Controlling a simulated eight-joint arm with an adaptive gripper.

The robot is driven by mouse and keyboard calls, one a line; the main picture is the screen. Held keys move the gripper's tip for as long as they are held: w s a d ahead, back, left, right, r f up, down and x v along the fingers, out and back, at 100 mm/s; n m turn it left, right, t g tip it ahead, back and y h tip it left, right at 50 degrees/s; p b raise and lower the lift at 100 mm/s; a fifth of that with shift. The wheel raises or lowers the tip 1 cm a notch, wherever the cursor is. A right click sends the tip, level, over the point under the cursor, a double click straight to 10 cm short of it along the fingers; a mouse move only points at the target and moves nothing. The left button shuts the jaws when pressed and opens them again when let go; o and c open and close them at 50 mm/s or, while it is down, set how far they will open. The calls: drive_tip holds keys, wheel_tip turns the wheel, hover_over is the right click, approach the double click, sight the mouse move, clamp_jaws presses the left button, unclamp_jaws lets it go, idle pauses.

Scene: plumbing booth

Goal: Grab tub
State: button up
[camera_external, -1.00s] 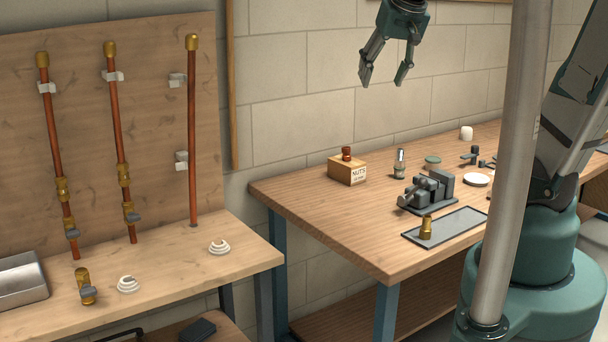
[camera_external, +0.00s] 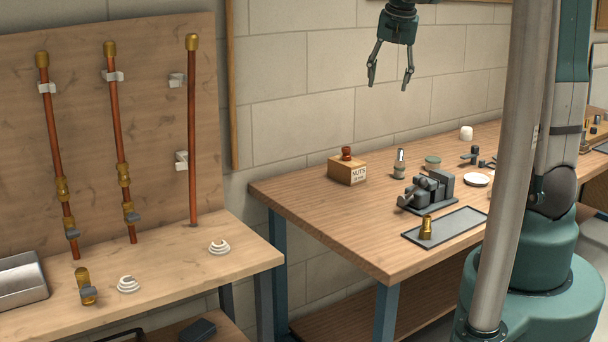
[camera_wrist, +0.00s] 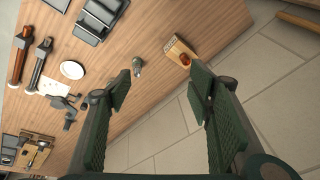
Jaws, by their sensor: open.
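A small, low tub (camera_external: 432,162) with a greenish side and lid stands towards the back of the wooden workbench (camera_external: 320,215). It is right of a small bottle (camera_external: 398,164). My gripper (camera_external: 390,84) hangs open and empty, fingers pointing down, well above the bench's back edge and touching nothing. In the wrist view my open gripper (camera_wrist: 160,88) spans the bench edge, with the bottle (camera_wrist: 137,66) seen between the fingers. I cannot make out the tub there; the left finger may hide it.
A wooden nuts box (camera_external: 347,170) stands at the bench's left. A grey vise (camera_external: 428,190), a tray (camera_external: 446,226) with a brass fitting (camera_external: 426,228), and a white dish (camera_external: 477,180) lie nearby. The block wall (camera_external: 300,90) stands behind; bare wood is at the front left.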

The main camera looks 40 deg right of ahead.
drive_tip(key=w+d+f+m+g+b, duration=0.1)
drive_tip(key=w+d+f+m, duration=0.1)
drive_tip(key=w+d+f, duration=0.45)
drive_tip(key=w+d+f+m+g, duration=0.15)
drive_tip(key=d+f, duration=0.25)
drive_tip(key=d, duration=0.6)
drive_tip(key=m+y+b, duration=0.1)
drive_tip(key=m, duration=0.4)
hover_over(434, 158)
drive_tip(key=shift+g, duration=0.35)
drive_tip(key=f, duration=1.6)
drive_tip(key=shift+a, duration=0.4)
drive_tip(key=shift+d+f+m, duration=0.25)
drive_tip(key=shift+d+f, duration=0.05)
drive_tip(key=shift+f, duration=0.1)
drive_tip(key=shift+f, duration=1.3)
drive_tip(key=shift+f, duration=2.6)
